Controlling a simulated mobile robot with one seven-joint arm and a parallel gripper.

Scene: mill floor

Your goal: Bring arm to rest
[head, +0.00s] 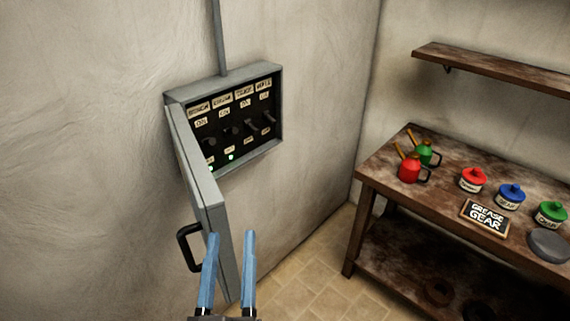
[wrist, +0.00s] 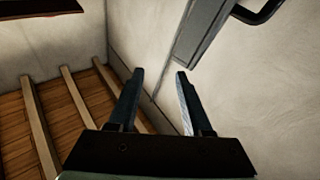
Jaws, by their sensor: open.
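My gripper (head: 230,238) is at the bottom of the head view, its two blue fingers apart with nothing between them. It appears in front of the lower part of the open panel door (head: 205,185). The door's black handle (head: 187,248) is just left of the fingers, and they do not grasp it. In the wrist view my gripper (wrist: 158,74) is also open and empty. There the grey door (wrist: 203,38) and its black handle (wrist: 262,10) are at the top.
The wall-mounted switch panel (head: 280,105) stands open, with labelled switches and two green lights. A wooden workbench (head: 375,172) on the right carries red and green oil cans, lidded pots and a "Grease Gear" sign. A shelf (head: 500,68) hangs above. Tiled floor (head: 310,285) lies clear between.

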